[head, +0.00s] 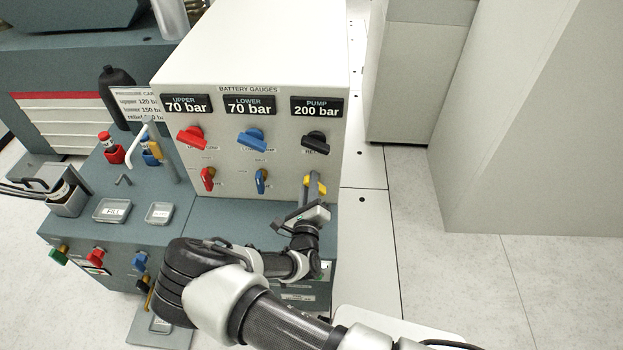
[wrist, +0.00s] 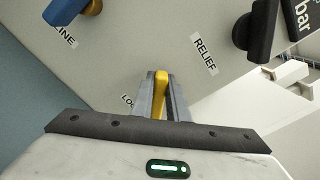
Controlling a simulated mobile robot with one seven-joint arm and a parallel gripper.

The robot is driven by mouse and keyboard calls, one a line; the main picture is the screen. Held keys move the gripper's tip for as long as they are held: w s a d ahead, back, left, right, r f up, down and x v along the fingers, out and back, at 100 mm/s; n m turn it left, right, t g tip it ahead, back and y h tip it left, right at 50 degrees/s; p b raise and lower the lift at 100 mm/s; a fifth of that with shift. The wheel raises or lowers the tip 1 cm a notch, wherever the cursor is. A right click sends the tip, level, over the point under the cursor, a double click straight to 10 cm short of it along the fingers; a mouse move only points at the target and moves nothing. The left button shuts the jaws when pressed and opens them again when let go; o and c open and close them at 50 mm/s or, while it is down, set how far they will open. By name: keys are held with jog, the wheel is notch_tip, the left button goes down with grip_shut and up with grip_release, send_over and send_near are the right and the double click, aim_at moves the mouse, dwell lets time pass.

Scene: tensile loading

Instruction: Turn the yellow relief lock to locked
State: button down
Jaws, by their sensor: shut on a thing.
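The yellow relief lock (head: 320,187) sits low on the right of the panel front, below the black pump knob (head: 315,142). In the wrist view the yellow handle (wrist: 161,84) stands between the two fingers of my gripper (wrist: 161,95), beside the RELIEF label (wrist: 204,55). My gripper (head: 313,186) is shut on the handle. A second label, partly hidden by the gripper, shows the letters "LO" (wrist: 127,100). The handle's base is hidden by the fingers.
Red (head: 208,178) and blue (head: 262,181) levers sit to the left on the same panel, with larger red (head: 190,136) and blue (head: 251,136) knobs above. The gauges read 70, 70 and 200 bar. Open floor (head: 440,275) lies to the right.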

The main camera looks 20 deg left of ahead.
jog(key=n, duration=0.3)
jog(key=shift+s+a+f+n, duration=0.1)
jog(key=shift+a+f+n, duration=0.05)
jog(key=shift+f+n, duration=0.2)
jog(key=n, duration=0.5)
jog(key=shift+f, duration=0.4)
jog(key=c, duration=1.7)
grip_release()
jog(key=shift+a, duration=0.1)
jog(key=p+v, duration=0.2)
jog(key=v, duration=1.5)
jog(key=shift+s+r, duration=0.1)
jog(key=shift+s, duration=0.05)
